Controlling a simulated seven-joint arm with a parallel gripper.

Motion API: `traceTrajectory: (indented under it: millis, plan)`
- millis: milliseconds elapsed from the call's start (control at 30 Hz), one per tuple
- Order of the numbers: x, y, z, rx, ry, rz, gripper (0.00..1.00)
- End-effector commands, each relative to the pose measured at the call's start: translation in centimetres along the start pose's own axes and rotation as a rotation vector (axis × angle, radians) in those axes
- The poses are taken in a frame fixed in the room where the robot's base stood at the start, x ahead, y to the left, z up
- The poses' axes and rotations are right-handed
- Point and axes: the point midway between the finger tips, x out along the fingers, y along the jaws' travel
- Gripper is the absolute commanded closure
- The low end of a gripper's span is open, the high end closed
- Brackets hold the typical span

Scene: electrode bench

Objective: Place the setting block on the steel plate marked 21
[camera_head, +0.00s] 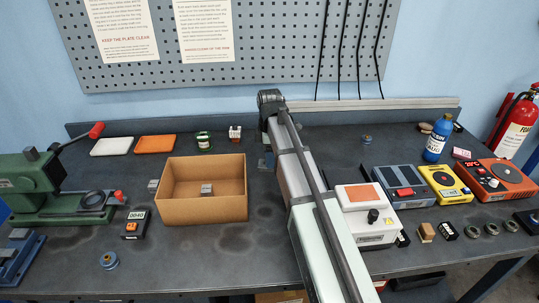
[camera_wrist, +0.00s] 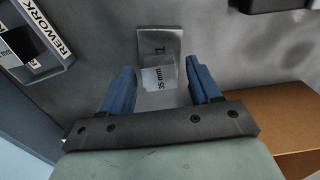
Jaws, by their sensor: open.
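In the wrist view my gripper (camera_wrist: 162,82) is open, with a blue finger on each side of the setting block (camera_wrist: 158,80). The block is pale grey metal and reads "35 mm". It lies between the fingertips, with a gap showing on the right; I cannot tell whether the left finger touches it. The steel plate (camera_wrist: 159,42) is a flat grey piece with digits that look like an upside-down 21. The block overlaps the near part of the plate and seems to rest on it; its near end is hard to see. In the head view my arm hides most of this spot.
An open cardboard box (camera_head: 203,215) with a small metal block (camera_head: 206,189) inside stands left of my arm; its edge also shows in the wrist view (camera_wrist: 285,118). A white device (camera_head: 365,221) stands right of my arm. A REWORK label (camera_wrist: 48,48) lies beyond the left finger.

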Motion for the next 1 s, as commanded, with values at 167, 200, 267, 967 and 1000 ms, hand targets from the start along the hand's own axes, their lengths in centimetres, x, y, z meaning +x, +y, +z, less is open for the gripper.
traceTrajectory:
  millis: [167,200,267,967,1000]
  plan:
    - [-0.1,0.0,0.0,0.0,0.0,0.0,0.38]
    - [-0.2,0.0,0.0,0.0,0.0,0.0,0.38]
    - [-0.6,0.1,0.0,0.0,0.0,0.001,0.38]
    - [-10.9,0.1,0.0,0.0,0.0,0.002,0.38]
    - [-11.3,0.1,0.0,0.0,0.0,0.001,0.38]
